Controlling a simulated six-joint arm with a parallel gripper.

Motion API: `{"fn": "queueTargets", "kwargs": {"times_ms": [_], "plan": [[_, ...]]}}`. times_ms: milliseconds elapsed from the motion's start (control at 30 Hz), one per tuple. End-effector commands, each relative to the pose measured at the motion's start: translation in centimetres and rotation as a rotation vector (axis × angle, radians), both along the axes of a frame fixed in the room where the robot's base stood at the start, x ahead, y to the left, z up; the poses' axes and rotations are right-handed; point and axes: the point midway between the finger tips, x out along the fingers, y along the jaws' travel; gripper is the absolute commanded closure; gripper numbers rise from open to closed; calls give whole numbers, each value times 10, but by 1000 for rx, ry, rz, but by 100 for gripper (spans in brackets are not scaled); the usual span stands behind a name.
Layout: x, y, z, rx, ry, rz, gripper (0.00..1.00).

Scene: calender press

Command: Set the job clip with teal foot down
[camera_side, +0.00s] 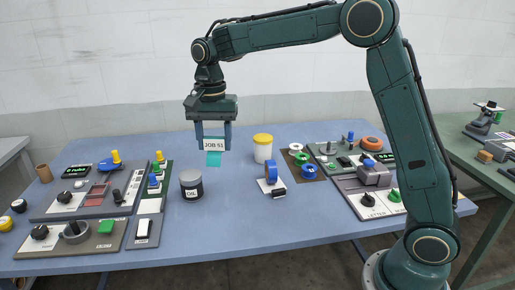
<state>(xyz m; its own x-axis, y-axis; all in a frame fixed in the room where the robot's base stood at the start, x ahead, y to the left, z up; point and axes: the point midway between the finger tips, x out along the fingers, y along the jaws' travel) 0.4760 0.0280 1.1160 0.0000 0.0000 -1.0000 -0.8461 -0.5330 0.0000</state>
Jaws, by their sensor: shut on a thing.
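The job clip (214,144) is a white card marked "JOB 51" with a teal foot (214,160) at its lower end. My gripper (213,132) points straight down and is shut on the clip, one finger at each side of the card. The clip is upright, teal end lowest. It appears to hang above the blue table (235,225), but the exact height of the foot over the surface cannot be told from this one view.
A dark labelled tin (191,184) stands just left of and in front of the clip. Control panels (85,198) fill the left; more panels (370,190) stand right. The front middle is clear.

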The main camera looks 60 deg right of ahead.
Motion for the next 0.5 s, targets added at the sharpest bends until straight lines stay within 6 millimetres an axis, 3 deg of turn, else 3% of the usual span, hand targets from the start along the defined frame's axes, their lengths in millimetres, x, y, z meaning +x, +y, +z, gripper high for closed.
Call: {"fn": "queueTargets", "kwargs": {"times_ms": [267, 500], "plan": [[-18, -39, 4, 0, -1, -164, 73], [-55, -98, 8, 0, -1, -448, 73]]}}
